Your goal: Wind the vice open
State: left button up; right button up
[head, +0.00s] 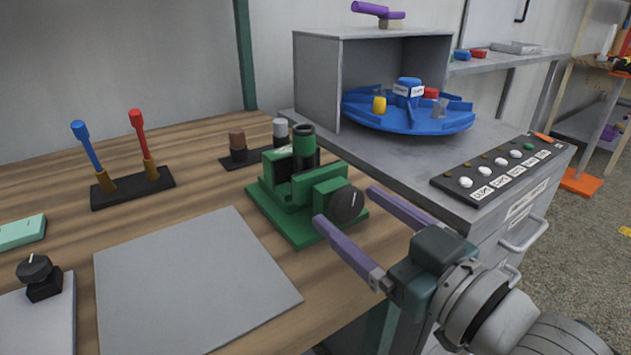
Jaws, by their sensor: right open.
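The green vice (297,198) stands on the right part of the wooden bench, on a green base plate. My left gripper is not in view.
A grey mat (190,280) lies left of the vice. A red and blue lever pair (132,187) and a brown and a grey knob (238,147) stand behind. A grey cabinet (400,155) with a blue turntable (408,112) and a button panel (500,168) stands at right.

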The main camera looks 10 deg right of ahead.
jog(key=p+v, duration=0.1)
jog(key=v, duration=0.8)
jog(key=shift+s, duration=0.3)
jog(key=shift+d+r, duration=0.1)
jog(key=s+d+r+m+g+h+p, duration=0.1)
jog(key=s+r+m+g+h+p, duration=0.35)
jog(key=s+r+g+p, duration=1.3)
notch_tip(320, 180, up, 37)
jog(key=w+n+t+h+p, duration=0.1)
jog(key=t+p, duration=0.3)
jog(key=p, duration=3.6)
jog(key=shift+w+d, duration=0.2)
jog(key=shift+w, duration=0.55)
jog(key=shift+f+h, duration=0.1)
jog(key=shift+h, duration=0.15)
